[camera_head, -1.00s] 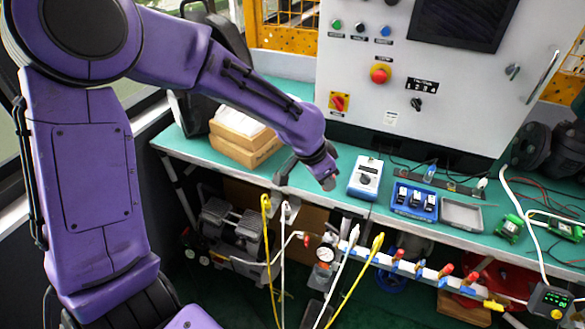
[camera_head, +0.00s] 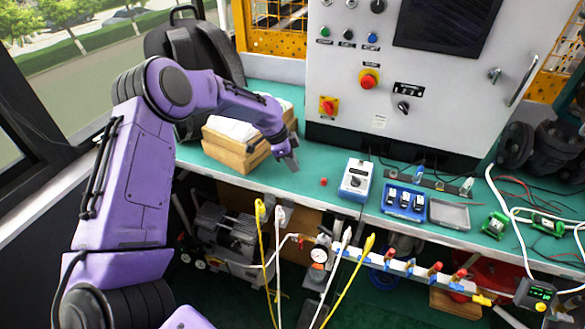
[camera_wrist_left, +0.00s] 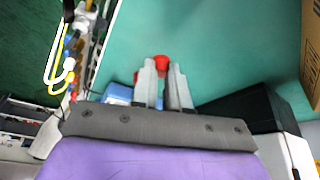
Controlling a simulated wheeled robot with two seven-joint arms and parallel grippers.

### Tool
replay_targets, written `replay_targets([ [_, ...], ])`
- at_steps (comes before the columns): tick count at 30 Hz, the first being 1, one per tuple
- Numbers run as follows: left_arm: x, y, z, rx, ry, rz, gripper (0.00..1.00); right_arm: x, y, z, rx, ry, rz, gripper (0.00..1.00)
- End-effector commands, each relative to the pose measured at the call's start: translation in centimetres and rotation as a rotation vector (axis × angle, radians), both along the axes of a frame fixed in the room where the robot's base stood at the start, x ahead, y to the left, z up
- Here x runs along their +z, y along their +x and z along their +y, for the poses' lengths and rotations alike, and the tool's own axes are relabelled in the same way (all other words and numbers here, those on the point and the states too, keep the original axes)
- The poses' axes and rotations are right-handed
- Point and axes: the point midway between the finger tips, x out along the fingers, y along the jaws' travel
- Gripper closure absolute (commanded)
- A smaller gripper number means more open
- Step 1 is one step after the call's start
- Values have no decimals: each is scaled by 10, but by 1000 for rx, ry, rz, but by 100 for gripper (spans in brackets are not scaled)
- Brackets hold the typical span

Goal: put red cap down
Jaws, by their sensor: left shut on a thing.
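My left gripper (camera_head: 291,163) is low over the green bench, in front of the cardboard boxes. In the left wrist view its two grey fingers (camera_wrist_left: 165,80) are shut on a red cap (camera_wrist_left: 161,62) at their tips. In the head view the held cap cannot be made out. Another small red piece (camera_head: 323,182) lies on the bench, right of the gripper and apart from it. It seems to show partly behind a finger in the left wrist view (camera_wrist_left: 135,77). Whether the held cap touches the bench is unclear. My right gripper is not in view.
A white-and-blue meter (camera_head: 355,180), a blue tray (camera_head: 404,202) and a grey tray (camera_head: 449,214) stand to the right. Cardboard boxes (camera_head: 238,151) are behind the gripper. Cables and a valve manifold (camera_head: 400,266) run along the front.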

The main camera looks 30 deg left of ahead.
Motion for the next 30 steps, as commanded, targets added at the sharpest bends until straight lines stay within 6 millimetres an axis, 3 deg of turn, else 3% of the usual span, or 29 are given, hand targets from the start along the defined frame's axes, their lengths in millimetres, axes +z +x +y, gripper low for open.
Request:
replay_targets([
  [6,-31,1,2,0,0,3,100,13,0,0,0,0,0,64],
  [17,-38,1,2,0,1,1,100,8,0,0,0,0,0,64],
  [18,-37,1,2,0,1,1,76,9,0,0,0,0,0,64],
  [20,-37,1,2,0,1,1,60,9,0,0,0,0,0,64],
  [30,-31,1,1,0,1,1,60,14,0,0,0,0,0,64],
])
